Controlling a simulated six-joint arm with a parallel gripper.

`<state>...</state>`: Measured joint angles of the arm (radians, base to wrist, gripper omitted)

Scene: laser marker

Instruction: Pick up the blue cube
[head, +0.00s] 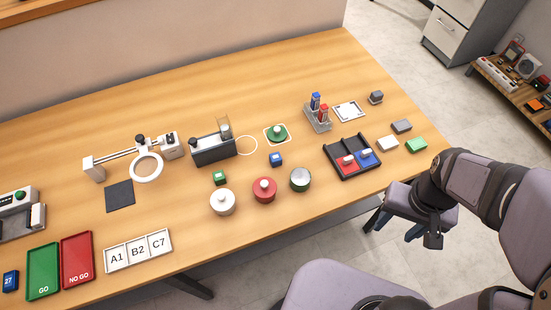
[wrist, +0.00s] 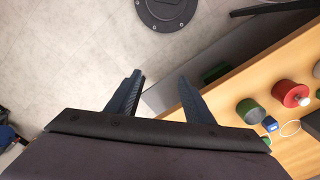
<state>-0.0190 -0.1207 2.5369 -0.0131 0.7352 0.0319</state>
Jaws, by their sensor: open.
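The blue cube (head: 276,159) stands on the wooden table, behind and between the red round knobbed piece and the silver-topped round piece. In the wrist view a small blue block, which looks like the same cube (wrist: 270,124), shows at the right beside a green cylinder. My gripper (head: 403,232) is off the table's front right edge, above the floor and well to the right of the cube. In the wrist view its two fingers (wrist: 160,78) are spread apart with nothing between them.
The red knobbed piece (head: 264,190), silver-topped piece (head: 300,179) and white knobbed piece (head: 222,202) stand in front of the cube. A small green cube (head: 219,177) is to its left. A black divided tray (head: 340,166) lies right, between cube and gripper.

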